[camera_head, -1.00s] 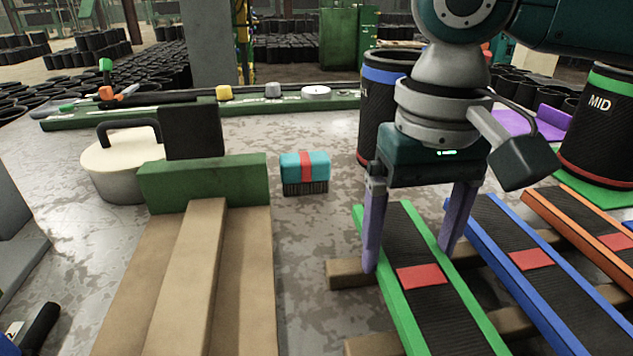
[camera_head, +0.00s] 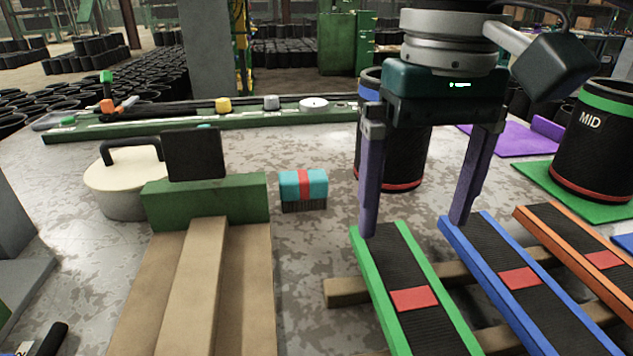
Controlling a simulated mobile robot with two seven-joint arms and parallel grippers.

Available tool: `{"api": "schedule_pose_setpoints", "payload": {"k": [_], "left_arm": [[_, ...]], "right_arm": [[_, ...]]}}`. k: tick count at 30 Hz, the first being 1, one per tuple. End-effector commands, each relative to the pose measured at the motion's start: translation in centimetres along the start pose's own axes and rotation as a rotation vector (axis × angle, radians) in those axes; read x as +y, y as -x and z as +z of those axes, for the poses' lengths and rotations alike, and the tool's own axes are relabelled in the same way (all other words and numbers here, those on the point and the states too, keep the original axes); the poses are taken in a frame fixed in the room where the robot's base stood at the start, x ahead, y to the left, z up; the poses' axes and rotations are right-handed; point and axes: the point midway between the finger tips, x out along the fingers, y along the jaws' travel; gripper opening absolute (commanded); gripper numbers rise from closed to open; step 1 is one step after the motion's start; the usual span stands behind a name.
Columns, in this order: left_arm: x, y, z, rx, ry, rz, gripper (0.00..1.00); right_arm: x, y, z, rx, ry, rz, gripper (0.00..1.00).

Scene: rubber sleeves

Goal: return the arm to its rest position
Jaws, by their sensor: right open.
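My right gripper (camera_head: 415,228) hangs in the right half of the head view, fingers pointing down. Its two purple fingers are wide apart with nothing between them. I cannot tell the exact height, but the fingers look clear of the strip. Part of the black sleeve with a blue band (camera_head: 408,165) stands behind the gripper and is partly hidden by it. My left gripper is not in view.
A blue-edged strip (camera_head: 505,262) and an orange-edged strip (camera_head: 588,250) lie to the right on wooden rails. A black sleeve marked MID (camera_head: 595,150) stands on a green mat. A brush (camera_head: 303,188), a lidded pot (camera_head: 125,190) and a green-and-wood stand (camera_head: 205,200) are left.

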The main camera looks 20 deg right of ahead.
Motion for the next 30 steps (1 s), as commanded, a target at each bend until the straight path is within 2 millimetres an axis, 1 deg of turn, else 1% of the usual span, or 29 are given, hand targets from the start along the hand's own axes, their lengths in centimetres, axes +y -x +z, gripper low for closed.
{"api": "schedule_pose_setpoints", "payload": {"k": [1,3,8,11,14,17,19,22,24,26,30], "left_arm": [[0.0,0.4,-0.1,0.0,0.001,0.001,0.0],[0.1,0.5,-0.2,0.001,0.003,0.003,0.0],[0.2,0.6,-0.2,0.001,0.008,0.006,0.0],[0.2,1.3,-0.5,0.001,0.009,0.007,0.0],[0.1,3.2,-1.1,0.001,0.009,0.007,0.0],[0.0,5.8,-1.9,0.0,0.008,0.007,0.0],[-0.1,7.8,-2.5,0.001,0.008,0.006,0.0],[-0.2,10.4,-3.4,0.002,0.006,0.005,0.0],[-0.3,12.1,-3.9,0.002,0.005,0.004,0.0],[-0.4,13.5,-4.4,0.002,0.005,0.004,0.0],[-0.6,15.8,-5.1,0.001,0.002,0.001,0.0]], "right_arm": [[0.0,0.9,0.0,0.001,0.0,-0.001,1.0],[0.0,1.5,0.0,0.0,0.0,-0.001,1.0],[-0.1,2.0,0.0,-0.001,0.001,-0.001,1.0],[-0.7,2.1,0.5,0.002,0.04,-0.012,1.0],[-2.5,2.2,1.8,0.013,0.143,-0.052,1.0],[-5.2,2.7,4.0,0.046,0.286,-0.127,1.0],[-7.0,3.4,5.6,0.085,0.372,-0.189,1.0],[-8.6,4.7,7.7,0.151,0.447,-0.264,1.0],[-8.9,5.8,8.9,0.199,0.469,-0.296,1.0],[-8.7,6.7,9.8,0.238,0.473,-0.306,1.0],[-6.6,8.2,11.3,0.3,0.453,-0.268,1.0]]}}
